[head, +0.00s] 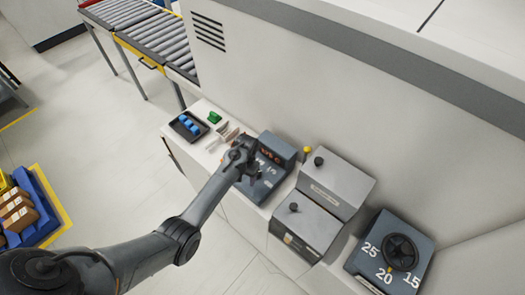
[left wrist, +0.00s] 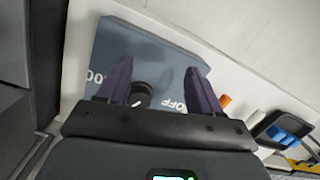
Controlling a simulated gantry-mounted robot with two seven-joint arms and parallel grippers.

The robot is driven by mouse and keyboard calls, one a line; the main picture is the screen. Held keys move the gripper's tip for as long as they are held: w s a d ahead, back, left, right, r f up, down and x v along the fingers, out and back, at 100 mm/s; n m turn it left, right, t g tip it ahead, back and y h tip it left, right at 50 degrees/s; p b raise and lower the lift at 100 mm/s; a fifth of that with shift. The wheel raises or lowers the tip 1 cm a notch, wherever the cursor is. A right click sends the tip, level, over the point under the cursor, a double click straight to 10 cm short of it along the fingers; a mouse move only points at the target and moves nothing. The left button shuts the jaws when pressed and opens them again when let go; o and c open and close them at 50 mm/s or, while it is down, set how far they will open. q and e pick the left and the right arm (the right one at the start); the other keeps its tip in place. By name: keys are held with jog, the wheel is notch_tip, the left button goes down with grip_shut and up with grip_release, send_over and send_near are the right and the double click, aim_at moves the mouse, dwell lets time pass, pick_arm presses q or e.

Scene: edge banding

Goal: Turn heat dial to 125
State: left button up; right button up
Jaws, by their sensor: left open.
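The heat dial is a black knob (left wrist: 140,94) on a blue-grey control box (left wrist: 150,50) with white marks, "OFF" and a partly hidden number ending in "00". In the head view the box (head: 266,188) has a red-lit display, and my arm hides the knob. My left gripper (head: 252,172) is over the box. In the left wrist view my left gripper (left wrist: 158,70) is open, its purple-grey fingers either side of the knob region, the knob nearer the left finger. I cannot tell whether they touch it. My right gripper is out of view.
Right of the box stand grey metal housings (head: 335,182) with black knobs. A second dial box (head: 391,253) marked 25, 20, 15 is at far right. A black tray (head: 176,122) with blue pieces and a green item (head: 214,117) lie left. The machine wall rises behind.

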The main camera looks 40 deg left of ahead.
pick_arm(q)
jog(key=w+r+t, duration=0.2)
jog(key=w+r, duration=0.4)
jog(key=r, duration=0.1)
jog(key=f, duration=0.2)
jog(key=f+b, duration=0.1)
jog(key=f, duration=0.1)
jog(key=f+b, duration=0.1)
jog(key=f, duration=0.1)
jog(key=shift+w+d, duration=0.3)
jog(key=shift+w, duration=0.05)
notch_tip(320, 180, down, 3)
jog(key=b, duration=0.3)
jog(key=shift+f+b, duration=0.75)
jog(key=shift+b, duration=0.2)
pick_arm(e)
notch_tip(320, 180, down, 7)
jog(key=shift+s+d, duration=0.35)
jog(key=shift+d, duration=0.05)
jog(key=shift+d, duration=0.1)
pick_arm(q)
jog(key=shift+c, duration=0.6)
jog(key=c, duration=0.9)
jog(key=shift+c, duration=0.2)
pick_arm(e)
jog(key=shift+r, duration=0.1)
